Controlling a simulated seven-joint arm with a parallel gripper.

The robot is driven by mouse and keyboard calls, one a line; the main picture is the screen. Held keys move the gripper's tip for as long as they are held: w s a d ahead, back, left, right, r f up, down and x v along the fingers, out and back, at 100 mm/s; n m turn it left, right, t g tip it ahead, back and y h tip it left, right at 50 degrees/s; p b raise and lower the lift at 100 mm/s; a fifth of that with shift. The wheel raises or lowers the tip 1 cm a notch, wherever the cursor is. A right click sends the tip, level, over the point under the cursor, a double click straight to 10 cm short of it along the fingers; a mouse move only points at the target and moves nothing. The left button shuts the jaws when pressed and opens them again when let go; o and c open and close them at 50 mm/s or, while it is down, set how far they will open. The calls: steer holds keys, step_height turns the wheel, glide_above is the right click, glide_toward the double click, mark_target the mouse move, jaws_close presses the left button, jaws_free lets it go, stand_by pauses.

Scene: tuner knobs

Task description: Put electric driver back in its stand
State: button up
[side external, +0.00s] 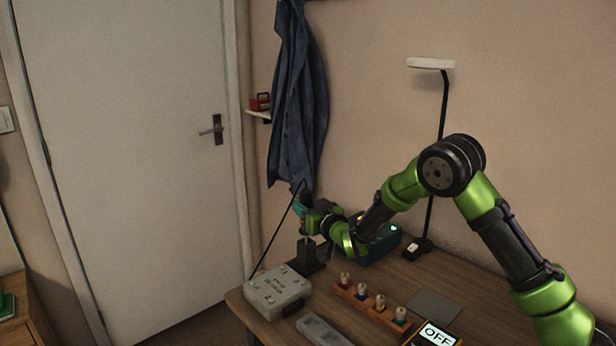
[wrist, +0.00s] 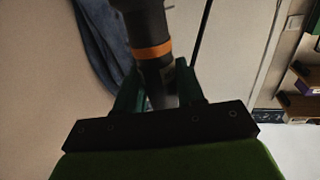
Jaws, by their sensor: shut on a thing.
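The electric driver (wrist: 150,45) has a dark body with an orange band and fills the top middle of the wrist view. My gripper (wrist: 158,82) is shut on it, with a dark green finger on each side. A dark block that looks like the stand (side external: 308,257) is on the table just below my gripper. Whether the driver touches the stand I cannot tell.
A grey box (side external: 277,291) stands at the table's left corner, with a thin dark line rising from it toward my gripper. A dark teal box (side external: 380,246) and lamp (side external: 431,64) are behind. A wooden knob rack (side external: 371,308), grey tray (side external: 323,330) and OFF display (side external: 437,336) lie in front.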

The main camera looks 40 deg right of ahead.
steer(key=shift+f, duration=1.25)
steer(key=o, duration=1.1)
steer(key=shift+f, duration=0.1)
steer(key=s+a, duration=0.3)
steer(key=s, duration=1.3)
steer(key=s+a+r+m+g+y, duration=0.25)
steer(key=s+r+g, duration=0.2)
steer(key=r, duration=0.35)
steer(key=s+a+r+g+y, duration=0.1)
steer(key=s+g, duration=0.1)
steer(key=s, duration=0.3)
steer(key=s+a+r+g+y, duration=0.1)
steer(key=s+a+g, duration=0.1)
steer(key=s, duration=0.4)
steer(key=s+a+r+g+y, duration=0.1)
steer(key=s+g, duration=0.1)
steer(key=s, duration=0.4)
steer(key=shift+s+a+r+n, duration=0.15)
steer(key=shift+s+n, duration=0.05)
steer(key=shift+n, duration=0.15)
